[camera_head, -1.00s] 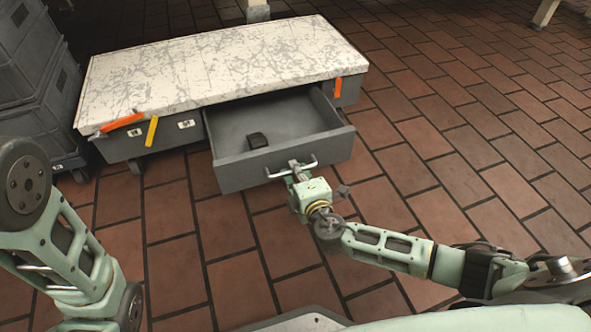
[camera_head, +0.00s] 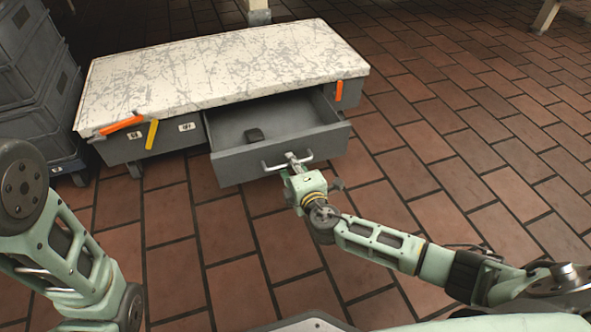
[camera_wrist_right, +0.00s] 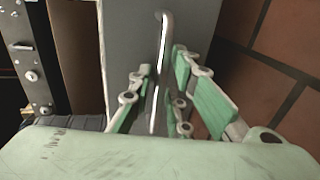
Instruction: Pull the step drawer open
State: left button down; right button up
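The grey step drawer (camera_head: 236,168) stands part-way out from under the pale, scratched step (camera_head: 220,65) in the head view. Its silver bar handle (camera_head: 276,167) is on the front face and also shows in the right wrist view (camera_wrist_right: 162,55). My right gripper (camera_head: 292,165) is at the handle. In the wrist view its green-padded fingers (camera_wrist_right: 163,92) stand on either side of the bar, with gaps showing; contact is hard to tell. My left arm shows at the left, but its gripper is out of view.
Orange handles (camera_head: 122,125) and a yellow one (camera_head: 152,134) are on the step's front. Grey stacked crates (camera_head: 38,90) stand to the left. The brick floor (camera_head: 450,150) is clear to the right.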

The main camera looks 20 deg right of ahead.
jog(key=v, duration=1.1)
jog(key=shift+s, duration=0.4)
